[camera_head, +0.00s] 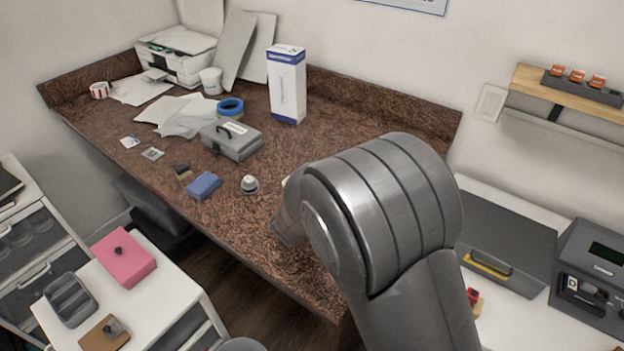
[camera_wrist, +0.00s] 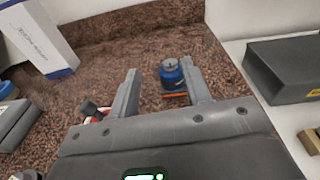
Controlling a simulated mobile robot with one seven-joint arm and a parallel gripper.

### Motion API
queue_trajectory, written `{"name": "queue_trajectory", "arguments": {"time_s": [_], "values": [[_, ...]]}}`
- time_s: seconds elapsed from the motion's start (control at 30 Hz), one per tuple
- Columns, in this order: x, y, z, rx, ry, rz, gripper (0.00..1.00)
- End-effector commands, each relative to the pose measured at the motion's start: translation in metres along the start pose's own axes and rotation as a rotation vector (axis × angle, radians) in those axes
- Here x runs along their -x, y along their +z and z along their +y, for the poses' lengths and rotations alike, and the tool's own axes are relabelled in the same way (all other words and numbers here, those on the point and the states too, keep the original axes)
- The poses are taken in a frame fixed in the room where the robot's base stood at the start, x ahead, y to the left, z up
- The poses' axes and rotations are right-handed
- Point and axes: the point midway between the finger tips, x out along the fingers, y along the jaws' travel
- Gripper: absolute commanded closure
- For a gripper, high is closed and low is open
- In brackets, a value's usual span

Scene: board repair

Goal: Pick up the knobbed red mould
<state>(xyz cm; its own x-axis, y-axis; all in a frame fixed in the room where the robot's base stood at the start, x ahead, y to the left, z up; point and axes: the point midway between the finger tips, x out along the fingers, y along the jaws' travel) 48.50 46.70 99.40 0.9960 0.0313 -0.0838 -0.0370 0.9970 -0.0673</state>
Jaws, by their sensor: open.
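A pinkish-red block with a dark knob on top (camera_head: 122,260) sits on the white cabinet at the lower left of the head view. In the wrist view, a dark-knobbed thing with a bit of red and white at its base (camera_wrist: 92,110) stands just left of my left finger, partly hidden; I cannot tell what it is. My gripper (camera_wrist: 159,70) is open over the brown speckled worktop, with nothing held. A blue jar (camera_wrist: 171,75) shows between and beyond the fingers, near the right one. In the head view my arm hides most of the gripper, which is far from the pinkish-red block.
The worktop (camera_head: 330,150) bears a grey case (camera_head: 232,139), a blue block (camera_head: 204,186), a bell-like silver thing (camera_head: 249,184) and a tall white box (camera_head: 287,85). A grey tray (camera_head: 71,299) and a brown knobbed block (camera_head: 104,333) share the white cabinet. A dark case (camera_head: 506,245) is at right.

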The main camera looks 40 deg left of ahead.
Motion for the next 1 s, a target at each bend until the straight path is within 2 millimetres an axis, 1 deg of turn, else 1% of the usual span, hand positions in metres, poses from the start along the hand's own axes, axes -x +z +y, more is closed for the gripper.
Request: {"name": "queue_trajectory", "arguments": {"time_s": [0.03,0.1,0.2,0.3,0.37,0.63,0.87,1.0], "values": [[0.013,-0.013,0.028,0.063,0.069,-0.028,0.56],[0.028,-0.025,0.058,0.131,0.148,-0.066,0.56],[0.046,-0.037,0.088,0.199,0.228,-0.108,0.56],[0.054,-0.043,0.103,0.232,0.269,-0.131,0.56],[0.052,-0.044,0.107,0.240,0.278,-0.137,0.56],[0.013,-0.040,0.118,0.240,0.277,-0.137,0.56],[-0.004,-0.037,0.123,0.239,0.277,-0.137,0.56],[-0.026,-0.033,0.126,0.239,0.276,-0.137,0.56]]}}
